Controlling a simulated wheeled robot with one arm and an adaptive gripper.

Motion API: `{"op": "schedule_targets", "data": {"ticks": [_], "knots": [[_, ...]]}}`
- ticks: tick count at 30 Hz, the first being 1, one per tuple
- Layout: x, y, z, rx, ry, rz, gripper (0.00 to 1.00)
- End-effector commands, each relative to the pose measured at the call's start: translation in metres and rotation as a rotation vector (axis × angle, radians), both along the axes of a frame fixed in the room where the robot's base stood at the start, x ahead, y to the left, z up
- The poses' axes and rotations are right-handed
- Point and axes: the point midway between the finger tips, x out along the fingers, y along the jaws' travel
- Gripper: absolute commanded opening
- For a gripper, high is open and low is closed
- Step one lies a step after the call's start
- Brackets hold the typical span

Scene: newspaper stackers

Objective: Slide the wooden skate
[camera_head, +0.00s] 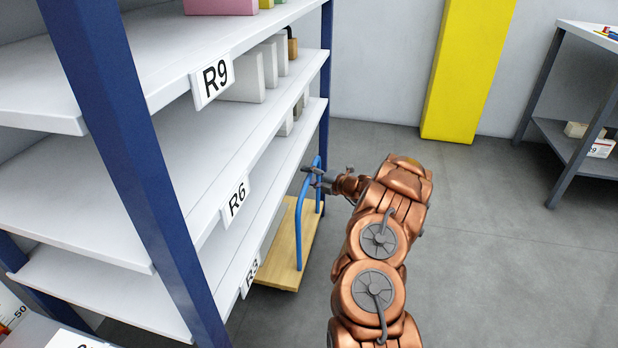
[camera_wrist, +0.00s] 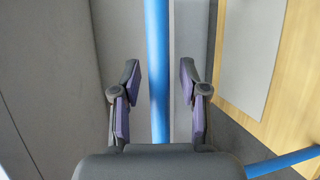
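The wooden skate (camera_head: 289,250) is a flat wooden board low on the floor, beside and partly under the shelf rack. A blue tube handle (camera_head: 303,222) rises from it. My gripper (camera_head: 318,178) is at the upper part of the handle, reaching in from the right. In the wrist view the blue handle tube (camera_wrist: 158,70) runs between the two purple-padded fingers of my gripper (camera_wrist: 158,95). The fingers are apart, with gaps on both sides of the tube. The wooden board (camera_wrist: 288,115) also shows at the right of the wrist view.
A shelf rack (camera_head: 150,165) with blue posts and labels R9, R6 and R3 stands at the left, with boxes (camera_head: 243,80) on it. A yellow column (camera_head: 465,70) stands at the back wall. A grey table (camera_head: 570,140) is at the right. The floor (camera_head: 480,250) between is clear.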

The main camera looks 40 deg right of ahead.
Motion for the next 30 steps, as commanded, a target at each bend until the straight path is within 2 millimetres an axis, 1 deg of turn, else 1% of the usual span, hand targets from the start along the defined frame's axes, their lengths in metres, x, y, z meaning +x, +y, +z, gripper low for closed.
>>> {"op": "schedule_targets", "data": {"ticks": [1, 9, 12, 24, 25, 30], "knots": [[-0.0001, -0.0001, -0.0001, 0.0, 0.0, 0.0, 0.36], [-0.0003, -0.0002, -0.0001, 0.0, 0.0, 0.0, 0.08], [-0.0003, -0.0002, -0.0002, 0.0, 0.0, 0.0, 0.0], [-0.0006, -0.0006, -0.0002, 0.0, 0.001, 0.0, 0.0], [-0.0002, 0.0033, 0.0003, 0.0, 0.0, 0.001, 0.0], [-0.0015, 0.0026, 0.0008, 0.0, 0.001, 0.008, 0.0]]}}
